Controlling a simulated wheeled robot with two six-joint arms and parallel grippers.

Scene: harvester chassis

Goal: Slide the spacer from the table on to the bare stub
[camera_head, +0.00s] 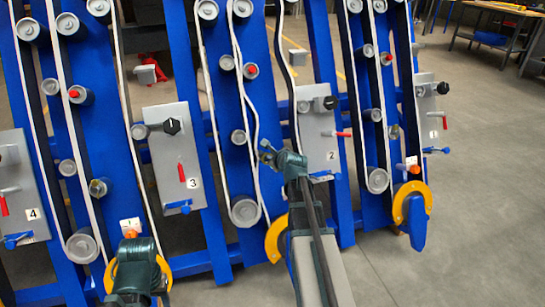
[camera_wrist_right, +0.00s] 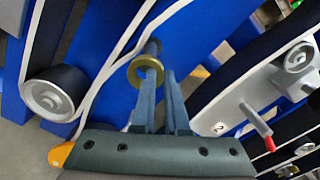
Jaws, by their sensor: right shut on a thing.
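The spacer (camera_wrist_right: 133,73), a brass-coloured ring, shows in the right wrist view at the tips of my right gripper (camera_wrist_right: 160,72). The fingers are shut on its rim. Directly behind the ring a dark, short stub (camera_wrist_right: 152,46) stands out from the blue panel. The ring lines up with it, but I cannot tell whether it is around the stub or just in front. In the head view my right gripper (camera_head: 268,155) is at the middle blue panel and covers the stub. My left arm's gripper (camera_head: 132,246) is at the lower left; its fingers are not clear.
A pale belt (camera_wrist_right: 118,62) runs close left of the stub, past a grey roller (camera_wrist_right: 48,98). A grey plate (camera_head: 319,130) marked 2, with a red-handled lever (camera_head: 342,134), stands close right. Open floor (camera_head: 480,180) lies at the right.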

